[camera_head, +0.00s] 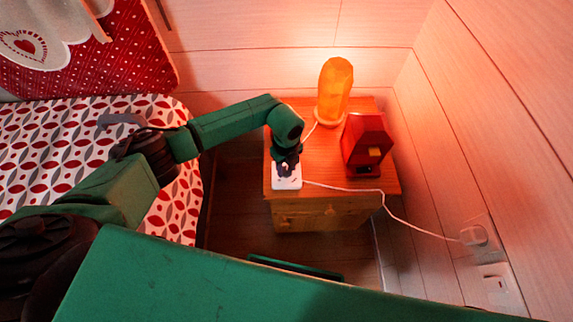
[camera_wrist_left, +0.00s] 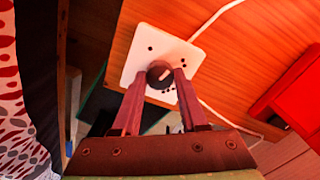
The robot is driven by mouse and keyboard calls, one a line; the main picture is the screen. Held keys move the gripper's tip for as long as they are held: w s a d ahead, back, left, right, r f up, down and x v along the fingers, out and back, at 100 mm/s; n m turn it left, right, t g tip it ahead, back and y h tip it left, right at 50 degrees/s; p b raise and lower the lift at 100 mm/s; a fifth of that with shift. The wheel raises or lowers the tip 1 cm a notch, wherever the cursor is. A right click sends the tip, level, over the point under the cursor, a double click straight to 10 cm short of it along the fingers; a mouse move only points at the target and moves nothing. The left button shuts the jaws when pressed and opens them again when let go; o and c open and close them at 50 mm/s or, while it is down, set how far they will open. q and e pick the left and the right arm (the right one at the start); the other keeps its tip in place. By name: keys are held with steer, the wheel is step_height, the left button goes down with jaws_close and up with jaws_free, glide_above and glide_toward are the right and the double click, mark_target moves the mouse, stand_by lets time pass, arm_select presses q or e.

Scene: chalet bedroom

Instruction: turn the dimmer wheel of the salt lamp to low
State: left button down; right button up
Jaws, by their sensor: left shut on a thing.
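The salt lamp (camera_head: 335,90) glows orange at the back of the wooden nightstand. Its white dimmer plate (camera_head: 288,183) lies at the nightstand's front left corner, with a cord to the lamp and another to the wall. In the left wrist view the dark dimmer wheel (camera_wrist_left: 160,74) with a pale mark sits on the white plate, which has several dark dots around the wheel. My left gripper (camera_wrist_left: 162,76) is shut on the wheel, one finger on each side. In the head view my left gripper (camera_head: 287,168) hides the wheel. My right gripper is not in view.
A red box-like object (camera_head: 366,145) stands right of the lamp on the nightstand (camera_head: 330,172) and shows in the left wrist view (camera_wrist_left: 290,95). A white cord (camera_head: 410,222) runs to a wall socket (camera_head: 474,235). The bed (camera_head: 90,135) is on the left.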

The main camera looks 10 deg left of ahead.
mark_target(286, 170)
arm_select(q)
steer(key=n+p, duration=0.1)
steer(key=n, duration=0.2)
steer(key=n+p, duration=0.2)
steer(key=n, duration=0.1)
steer(key=shift+r+n, duration=0.2)
steer(key=shift+n, duration=0.1)
steer(key=n+p, duration=0.2)
steer(key=n, duration=0.2)
steer(key=shift+w, duration=0.1)
steer(key=shift+f+n+p, duration=0.1)
steer(key=shift+n+p, duration=0.35)
steer(key=shift+n, duration=0.25)
steer(key=shift+c, duration=2.2)
jaws_free()
step_height(286, 170, up, 14)
steer(key=p, duration=0.1)
steer(key=shift+r, duration=0.25)
